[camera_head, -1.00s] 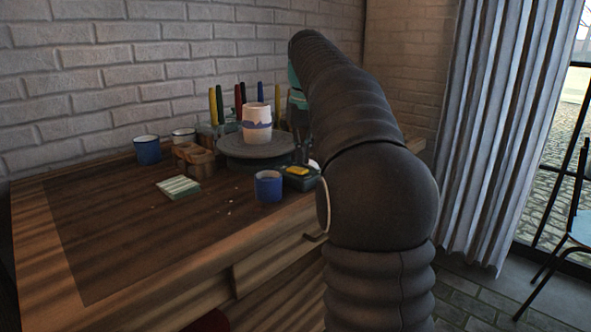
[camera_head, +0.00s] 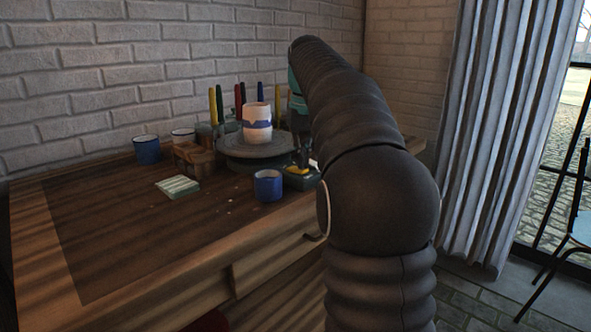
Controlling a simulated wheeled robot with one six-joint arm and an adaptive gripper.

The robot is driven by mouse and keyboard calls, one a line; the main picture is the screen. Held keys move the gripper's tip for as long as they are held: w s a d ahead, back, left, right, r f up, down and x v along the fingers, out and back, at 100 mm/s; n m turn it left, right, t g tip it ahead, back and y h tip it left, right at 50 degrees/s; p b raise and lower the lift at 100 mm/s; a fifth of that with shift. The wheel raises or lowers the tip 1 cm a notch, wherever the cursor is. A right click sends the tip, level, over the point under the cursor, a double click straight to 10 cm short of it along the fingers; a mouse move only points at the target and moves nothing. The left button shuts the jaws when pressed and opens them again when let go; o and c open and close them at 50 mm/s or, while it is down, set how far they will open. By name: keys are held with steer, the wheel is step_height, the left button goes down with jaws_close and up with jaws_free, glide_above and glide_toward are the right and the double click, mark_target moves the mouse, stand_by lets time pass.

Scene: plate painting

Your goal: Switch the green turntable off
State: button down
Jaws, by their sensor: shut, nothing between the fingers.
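The turntable (camera_head: 250,146) is a round, dark grey-green disc on the wooden table, near the back wall. A white cup with a blue band (camera_head: 257,124) stands upright on it. In front of its right side is a dark box with a yellow switch (camera_head: 292,171). My gripper (camera_head: 303,160) points down at this switch and is shut with nothing in it. It is small and dark here, and I cannot tell whether its tips touch the switch. My arm hides the area to the right of the box.
A blue cup (camera_head: 268,186) stands close to the left of the switch box. Another blue cup (camera_head: 147,150), a wooden block holder (camera_head: 194,158) and folded cloths (camera_head: 177,186) are further left. Several coloured tools stand behind the turntable. The table's front left is clear.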

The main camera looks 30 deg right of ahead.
steer(key=shift+f, duration=0.45)
stand_by(0.3)
step_height(320, 180, up, 5)
steer(key=p, duration=0.5)
steer(key=shift+r, duration=1.05)
